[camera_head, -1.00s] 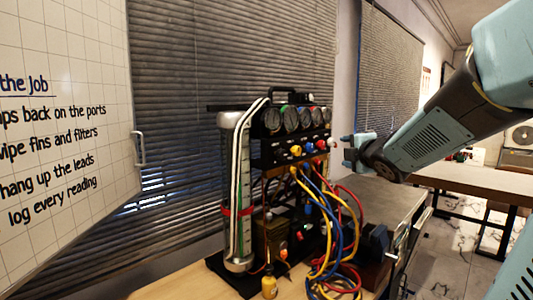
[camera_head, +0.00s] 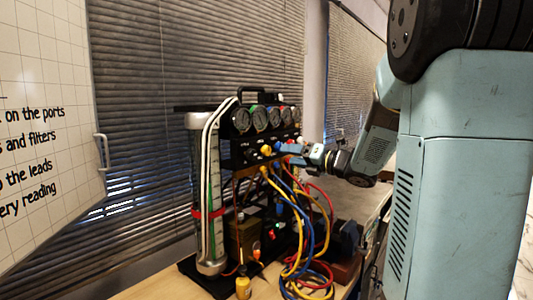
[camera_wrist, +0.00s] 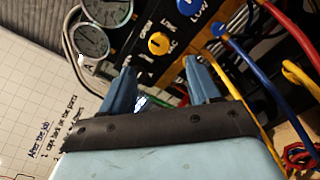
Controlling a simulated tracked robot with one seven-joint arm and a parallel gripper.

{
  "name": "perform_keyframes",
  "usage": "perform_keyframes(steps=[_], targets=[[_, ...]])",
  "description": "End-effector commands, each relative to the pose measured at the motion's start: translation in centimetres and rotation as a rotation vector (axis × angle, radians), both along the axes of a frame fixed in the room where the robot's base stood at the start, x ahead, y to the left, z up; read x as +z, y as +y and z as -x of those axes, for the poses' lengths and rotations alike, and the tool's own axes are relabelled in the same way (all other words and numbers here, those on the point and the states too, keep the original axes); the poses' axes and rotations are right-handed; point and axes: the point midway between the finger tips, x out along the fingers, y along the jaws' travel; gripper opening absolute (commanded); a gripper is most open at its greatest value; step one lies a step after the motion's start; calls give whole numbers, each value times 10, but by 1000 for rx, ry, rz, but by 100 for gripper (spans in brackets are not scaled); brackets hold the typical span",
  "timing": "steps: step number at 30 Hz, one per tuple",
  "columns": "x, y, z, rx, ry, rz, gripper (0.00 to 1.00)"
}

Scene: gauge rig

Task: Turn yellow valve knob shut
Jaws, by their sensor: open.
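The yellow valve knob (camera_head: 266,150) is on the front panel of the gauge rig (camera_head: 222,156), below the row of dials. It shows as a round yellow knob (camera_wrist: 158,43) in the wrist view, with a dark mark on its face and lettering beside it. My gripper (camera_head: 287,153) is at the panel's front, just right of the knob in the head view. In the wrist view my gripper (camera_wrist: 160,68) has its fingers apart, one on each side of the line to the knob. The knob is just beyond the fingertips, and nothing is between them.
A blue knob (camera_wrist: 190,5) is close by on the panel. Blue, yellow and red hoses (camera_head: 310,235) hang in front of the rig. Gauges (camera_head: 258,119) line its top. A yellow bottle (camera_head: 243,288) stands on the bench. A whiteboard (camera_head: 40,130) is at left.

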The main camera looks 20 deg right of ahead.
Motion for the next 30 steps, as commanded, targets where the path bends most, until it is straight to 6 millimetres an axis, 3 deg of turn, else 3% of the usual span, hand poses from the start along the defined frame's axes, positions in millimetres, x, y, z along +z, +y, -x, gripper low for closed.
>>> perform_keyframes(steps=[15,30], targets=[[0,50,-67,1,2,-2,61],[0,58,-77,1,2,-2,61]])
